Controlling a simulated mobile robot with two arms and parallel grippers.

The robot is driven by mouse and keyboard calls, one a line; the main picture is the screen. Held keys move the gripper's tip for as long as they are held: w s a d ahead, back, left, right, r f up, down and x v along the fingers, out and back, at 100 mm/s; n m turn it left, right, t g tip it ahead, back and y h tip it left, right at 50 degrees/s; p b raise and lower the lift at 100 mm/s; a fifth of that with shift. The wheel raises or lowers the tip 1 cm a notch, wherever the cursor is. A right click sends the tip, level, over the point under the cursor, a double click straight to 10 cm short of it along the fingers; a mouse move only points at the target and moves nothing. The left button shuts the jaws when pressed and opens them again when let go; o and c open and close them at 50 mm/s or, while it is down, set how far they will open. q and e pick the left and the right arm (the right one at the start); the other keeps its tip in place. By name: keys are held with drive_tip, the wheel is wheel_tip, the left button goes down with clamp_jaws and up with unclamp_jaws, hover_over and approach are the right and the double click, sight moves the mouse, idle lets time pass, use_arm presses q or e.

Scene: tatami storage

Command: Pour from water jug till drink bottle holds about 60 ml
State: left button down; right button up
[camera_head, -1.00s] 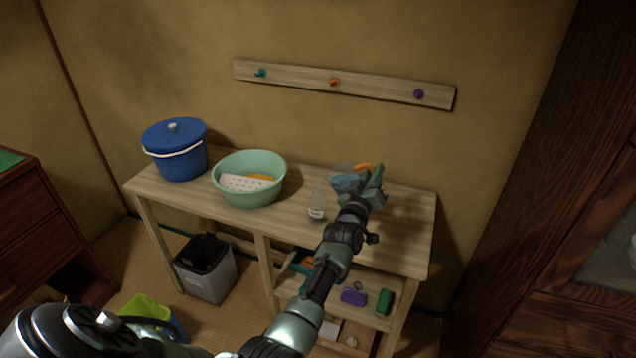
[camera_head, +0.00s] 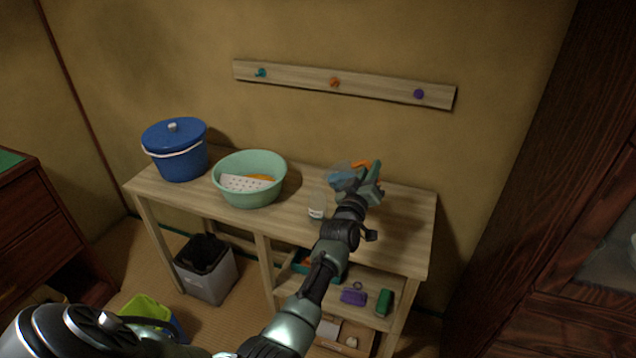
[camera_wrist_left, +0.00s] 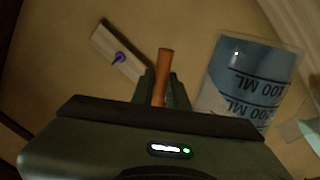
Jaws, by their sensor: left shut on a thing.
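My left gripper (camera_head: 368,184) is shut on the orange handle (camera_wrist_left: 163,77) of the water jug. The clear jug (camera_head: 340,178) holds blue water and is raised above the right part of the wooden table. In the left wrist view its wall (camera_wrist_left: 250,82) shows black ML marks, upside down in the picture. How far it is tilted is hard to judge. The drink bottle (camera_head: 317,208), small and clear with a white label, stands on the table to the left of and below the jug. Its water level is too small to read. My right gripper is not in view.
On the wooden table (camera_head: 395,235), a green basin (camera_head: 248,198) with a white perforated item and a blue lidded bucket (camera_head: 176,160) stand to the left. A peg rail (camera_head: 300,80) is on the wall. A grey bin (camera_head: 208,282) stands below. The table's right end is clear.

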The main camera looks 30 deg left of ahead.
use_arm(q)
drive_tip(key=shift+s+a+r+n+y, duration=0.25)
drive_tip(key=shift+a+r+n, duration=0.35)
drive_tip(key=shift+r+n, duration=0.3)
drive_tip(key=shift+s+a+r+n+y, duration=0.2)
drive_tip(key=shift+a+r+n, duration=0.4)
drive_tip(key=shift+r+n, duration=0.3)
idle(4.2)
drive_tip(key=d+f+m, duration=0.2)
drive_tip(key=w+d+f+m+h, duration=0.1)
drive_tip(key=d+f+m, duration=0.1)
drive_tip(key=f+m, duration=0.1)
drive_tip(key=shift+w+d+f, duration=0.1)
drive_tip(key=shift+w, duration=0.1)
drive_tip(key=shift+w+d+f, duration=0.1)
drive_tip(key=shift+w, duration=0.05)
drive_tip(key=w+d+f+m+g, duration=0.1)
drive_tip(key=d+f+m, duration=0.3)
drive_tip(key=f+m, duration=0.2)
drive_tip(key=shift+w+d+f+h, duration=0.25)
drive_tip(key=shift+f+h, duration=0.1)
drive_tip(key=shift+f, duration=0.1)
drive_tip(key=shift+a, duration=0.1)
wheel_tip(320, 180, up, 6)
drive_tip(key=p, duration=0.5)
